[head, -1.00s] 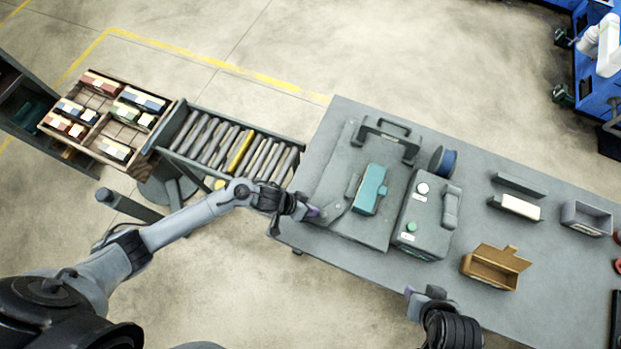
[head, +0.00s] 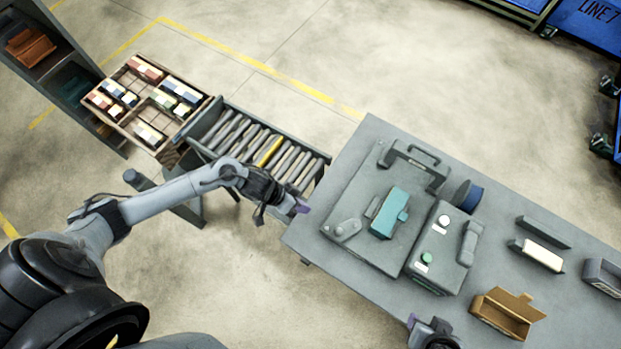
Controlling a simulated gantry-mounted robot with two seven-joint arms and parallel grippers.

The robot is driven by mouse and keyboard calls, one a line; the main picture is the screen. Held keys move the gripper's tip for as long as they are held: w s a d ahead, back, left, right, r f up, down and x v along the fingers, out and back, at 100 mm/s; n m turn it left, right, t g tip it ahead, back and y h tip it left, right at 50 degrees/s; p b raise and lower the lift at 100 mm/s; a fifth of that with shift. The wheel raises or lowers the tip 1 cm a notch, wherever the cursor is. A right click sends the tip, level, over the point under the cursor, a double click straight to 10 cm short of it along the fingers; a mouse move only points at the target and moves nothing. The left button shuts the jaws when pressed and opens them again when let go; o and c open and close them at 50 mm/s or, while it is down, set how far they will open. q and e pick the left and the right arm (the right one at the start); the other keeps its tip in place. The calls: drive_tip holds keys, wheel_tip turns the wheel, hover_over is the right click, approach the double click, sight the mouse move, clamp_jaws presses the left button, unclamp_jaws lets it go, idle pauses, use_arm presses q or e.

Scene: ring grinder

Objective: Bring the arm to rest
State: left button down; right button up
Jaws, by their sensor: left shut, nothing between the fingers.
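My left arm reaches in from the left, and my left gripper (head: 298,208) is shut and empty. It hangs beside the left edge of the grey worktable (head: 345,158), near the end of the roller conveyor. My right gripper (head: 428,328) shows only in part at the bottom edge, in front of the table. Its fingers are too small and cut off to read. On the table a grey machine plate (head: 368,243) carries a teal block (head: 390,212), a black handle-like frame (head: 415,165) and a small grey lever (head: 343,230).
A grey control box (head: 440,250) with a green button stands right of the plate, by a blue spool (head: 467,195). An open cardboard box (head: 506,312) is at the table's front. The roller conveyor (head: 265,150) and a wooden crate (head: 118,123) of coloured blocks lie left.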

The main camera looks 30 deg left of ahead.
use_arm(q)
drive_tip(key=shift+s+a+r, duration=0.15)
drive_tip(key=shift+a+r, duration=0.1)
drive_tip(key=shift+r, duration=0.15)
drive_tip(key=s+d+f+p, duration=0.1)
drive_tip(key=s+d, duration=0.2)
drive_tip(key=s, duration=0.2)
drive_tip(key=s+d+r+n+t+h+p, duration=0.1)
drive_tip(key=s+d+r+n+t+p, duration=0.15)
drive_tip(key=d+r, duration=0.6)
drive_tip(key=w+a+r+n+y+p, duration=0.25)
drive_tip(key=a+r+y, duration=0.25)
drive_tip(key=a+r, duration=0.3)
drive_tip(key=s+a+r+m+g+y, duration=0.2)
drive_tip(key=s+a+m, duration=0.1)
drive_tip(key=s+a, duration=0.2)
drive_tip(key=shift+s+a+y, duration=0.3)
drive_tip(key=shift+a, duration=0.1)
